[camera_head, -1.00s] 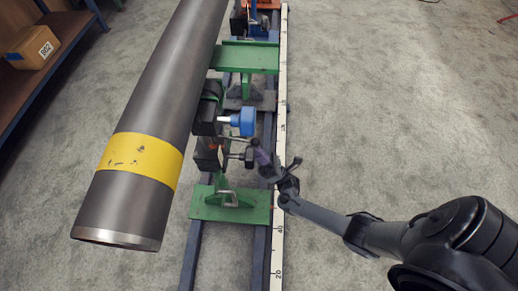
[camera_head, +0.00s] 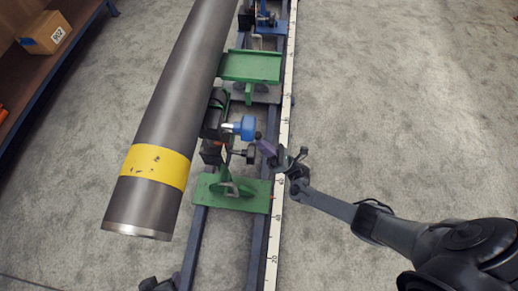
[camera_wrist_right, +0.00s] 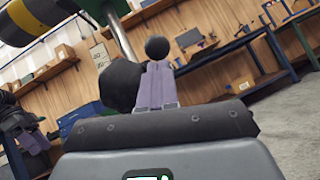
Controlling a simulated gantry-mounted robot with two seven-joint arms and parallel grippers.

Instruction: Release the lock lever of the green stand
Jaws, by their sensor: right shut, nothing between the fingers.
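The green stand (camera_head: 232,193) is on the rails beside the grey pipe (camera_head: 165,130), near its yellow-banded end. My right gripper (camera_head: 263,145), with purple fingers, is shut and empty just right of these knobs. In the right wrist view, a black ball (camera_wrist_right: 157,48) shows at the tips of the shut fingers (camera_wrist_right: 156,75). A larger dark knob (camera_wrist_right: 122,86) is left of them. I cannot tell whether the fingers touch the ball.
A second green support (camera_head: 250,66) and a blue one (camera_head: 266,22) stand farther along the rails (camera_head: 253,240). A white scale (camera_head: 273,240) runs along the right rail. A shelf with a cardboard box (camera_head: 45,33) is at far left. The carpet at right is clear.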

